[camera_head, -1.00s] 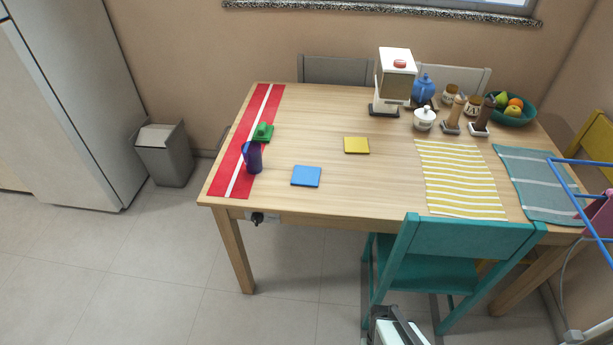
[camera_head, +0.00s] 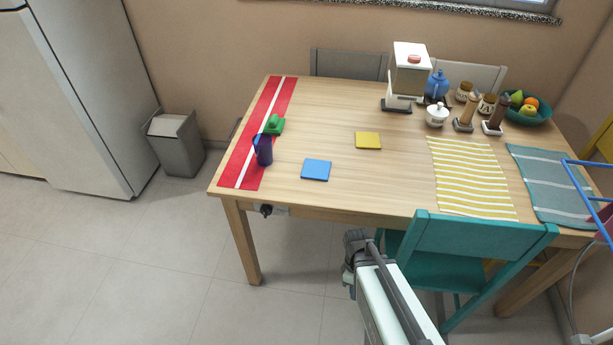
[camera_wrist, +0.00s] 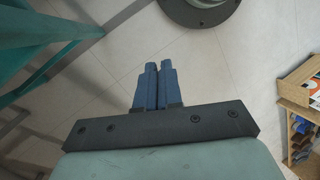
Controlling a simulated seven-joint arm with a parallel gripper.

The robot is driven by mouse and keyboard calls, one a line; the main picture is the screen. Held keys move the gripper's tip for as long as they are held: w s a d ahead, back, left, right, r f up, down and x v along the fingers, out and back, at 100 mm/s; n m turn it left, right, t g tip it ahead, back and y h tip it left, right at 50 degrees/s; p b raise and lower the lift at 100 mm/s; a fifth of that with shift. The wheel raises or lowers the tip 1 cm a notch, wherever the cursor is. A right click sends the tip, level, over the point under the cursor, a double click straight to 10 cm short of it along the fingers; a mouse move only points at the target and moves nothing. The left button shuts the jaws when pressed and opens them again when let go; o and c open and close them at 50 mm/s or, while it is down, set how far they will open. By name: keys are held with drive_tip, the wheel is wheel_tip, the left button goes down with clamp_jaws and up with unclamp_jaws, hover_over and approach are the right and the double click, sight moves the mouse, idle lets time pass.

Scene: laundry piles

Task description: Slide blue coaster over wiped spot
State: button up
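The blue coaster (camera_head: 316,169) lies flat on the wooden table (camera_head: 300,200), near its front edge and right of the red runner. A yellow coaster (camera_head: 368,140) lies behind it to the right. A green coaster (camera_head: 276,122) with a small green object on it sits at the runner's edge. No wiped spot can be made out on the wood. My gripper (camera_wrist: 158,68) shows in the wrist view with its two blue fingers together, nothing between them, above the floor. In the head view my arm is in front of the table, away from the coaster; the fingertips cannot be seen there.
A dark blue cup (camera_head: 263,151) stands on the red runner (camera_head: 240,165), left of the blue coaster. A teal chair (camera_head: 470,250) stands at the front right, close to my arm. The dispenser (camera_head: 406,75) and jars are at the back right. Wood around the blue coaster is clear.

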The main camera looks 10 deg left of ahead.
drive_tip(key=w+a+r+n, duration=0.2)
drive_tip(key=a+r+n, duration=0.1)
drive_tip(key=r, duration=0.1)
drive_tip(key=w+a+r+n+t, duration=0.1)
drive_tip(key=w+a+r+n, duration=0.2)
drive_tip(key=r, duration=0.1)
drive_tip(key=w+a+r+n+t, duration=0.1)
drive_tip(key=w+a+r+n, duration=0.1)
drive_tip(key=a+r+n, duration=0.1)
drive_tip(key=shift+w+a+r, duration=0.25)
drive_tip(key=shift+w+r, duration=0.1)
drive_tip(key=shift+r, duration=0.1)
clamp_jaws()
wheel_tip(320, 180, up, 21)
drive_tip(key=n+t+y, duration=0.2)
drive_tip(key=n+t, duration=0.3)
drive_tip(key=n, duration=0.9)
hover_over(307, 181)
drive_tip(key=s, duration=0.7)
drive_tip(key=shift+h, duration=0.3)
drive_tip(key=x, duration=0.9)
drive_tip(key=shift+s+d+f, duration=0.1)
drive_tip(key=shift+s+f, duration=0.1)
drive_tip(key=shift+f, duration=0.25)
drive_tip(key=shift+w, duration=2)
